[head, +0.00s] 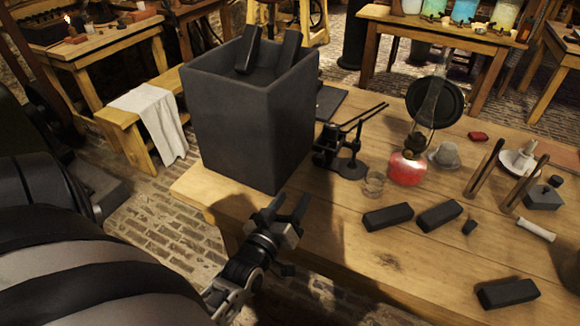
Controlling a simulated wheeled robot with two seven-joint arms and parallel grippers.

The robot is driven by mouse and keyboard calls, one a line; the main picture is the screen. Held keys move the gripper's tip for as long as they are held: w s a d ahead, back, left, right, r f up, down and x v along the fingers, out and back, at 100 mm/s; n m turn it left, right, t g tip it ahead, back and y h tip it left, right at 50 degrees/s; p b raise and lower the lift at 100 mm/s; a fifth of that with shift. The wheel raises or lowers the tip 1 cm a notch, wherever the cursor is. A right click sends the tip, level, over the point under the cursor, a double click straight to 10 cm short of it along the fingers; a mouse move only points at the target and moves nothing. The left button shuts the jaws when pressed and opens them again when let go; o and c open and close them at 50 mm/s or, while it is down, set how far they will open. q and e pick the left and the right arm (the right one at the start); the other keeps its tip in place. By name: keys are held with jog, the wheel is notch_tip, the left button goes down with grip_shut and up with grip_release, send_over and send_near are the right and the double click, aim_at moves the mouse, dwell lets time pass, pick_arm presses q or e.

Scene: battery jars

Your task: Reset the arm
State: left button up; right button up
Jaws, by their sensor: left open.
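My left gripper (288,206) is in the head view, low and left of centre, by the near edge of the wooden table (330,235). Its two dark fingers point up and away from me, spread apart, with nothing visible between them. It is in front of a tall dark grey square jar (245,130) at the table's left end. Whether the fingers touch the table edge I cannot tell. My right gripper is not in view.
Dark blocks (388,217) lie on the table, several in all. A red-based oil lamp (406,167), a black stand (340,150) and a small glass (374,183) stand behind them. Two dark bars (250,48) stick up in the jar. A bench with white cloth (153,115) stands left.

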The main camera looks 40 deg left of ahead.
pick_arm(q)
jog(key=shift+s, duration=0.1)
dwell(0.5)
jog(key=d+m+g+h, duration=0.2)
jog(key=d, duration=0.1)
jog(key=d+f+m+g+h, duration=0.1)
jog(key=d+m, duration=0.1)
jog(key=shift+s+d+f+g+h, duration=0.1)
jog(key=shift+s+g+h, duration=0.2)
jog(key=shift+s, duration=0.05)
jog(key=s+d+m+g+h, duration=0.1)
jog(key=s+d+m+g, duration=0.2)
jog(key=s+g, duration=0.35)
jog(key=s+d+m+g, duration=0.2)
jog(key=s+m+g, duration=0.15)
jog(key=s, duration=0.55)
jog(key=w+d+f+t+h, duration=0.2)
jog(key=w+d+f+t, duration=0.3)
jog(key=f, duration=0.3)
jog(key=shift+w+f+t, duration=0.2)
jog(key=shift+f+t, duration=0.2)
jog(key=shift+t, duration=0.2)
